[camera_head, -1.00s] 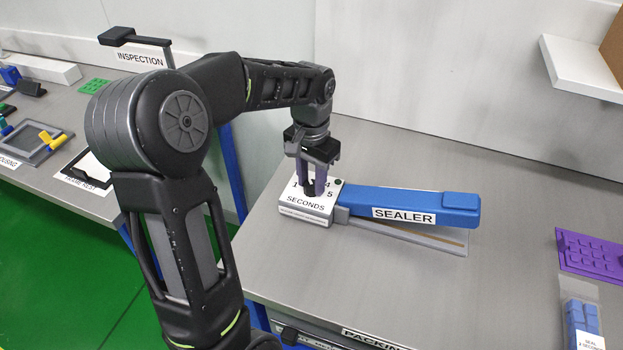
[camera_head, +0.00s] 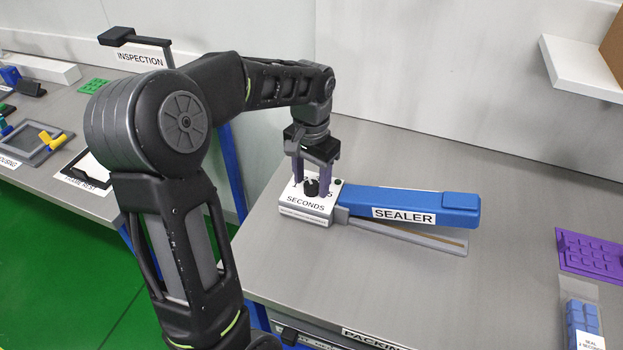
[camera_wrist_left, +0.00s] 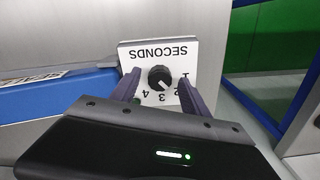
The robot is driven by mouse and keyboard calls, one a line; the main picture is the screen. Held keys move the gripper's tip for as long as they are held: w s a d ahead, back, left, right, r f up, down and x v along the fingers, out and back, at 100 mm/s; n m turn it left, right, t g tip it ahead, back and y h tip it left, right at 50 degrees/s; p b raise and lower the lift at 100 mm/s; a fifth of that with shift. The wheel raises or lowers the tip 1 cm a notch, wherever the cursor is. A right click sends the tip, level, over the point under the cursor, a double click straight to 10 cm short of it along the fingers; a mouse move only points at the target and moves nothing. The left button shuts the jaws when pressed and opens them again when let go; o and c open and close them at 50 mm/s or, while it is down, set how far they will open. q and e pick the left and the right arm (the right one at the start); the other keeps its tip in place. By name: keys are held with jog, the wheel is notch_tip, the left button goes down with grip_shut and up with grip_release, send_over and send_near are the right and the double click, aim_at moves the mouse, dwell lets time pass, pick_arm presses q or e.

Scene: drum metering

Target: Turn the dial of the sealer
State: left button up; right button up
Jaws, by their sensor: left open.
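The sealer (camera_head: 415,207) lies on the packing table, with a blue arm and a white box labelled SECONDS (camera_head: 305,207) at its left end. On the box is a black round dial (camera_head: 311,187), ringed by numbers. The dial also shows in the left wrist view (camera_wrist_left: 160,77), with a light pointer mark toward the numbers 2 and 3. My left gripper (camera_head: 311,184) is open above the box, its two purple fingers on either side of the dial and apart from it. The fingers also show in the left wrist view (camera_wrist_left: 160,92). My right gripper is not in view.
A purple tray (camera_head: 590,255) and a bag of blue pieces (camera_head: 582,318) lie at the right of the table. A white shelf (camera_head: 585,68) juts from the wall at upper right. The table around the sealer is mostly clear.

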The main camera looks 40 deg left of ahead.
aim_at(311, 185)
pick_arm(q)
notch_tip(311, 185, up, 8)
jog(key=shift+f, duration=0.15)
jog(key=shift+f, duration=0.1)
dwell(0.6)
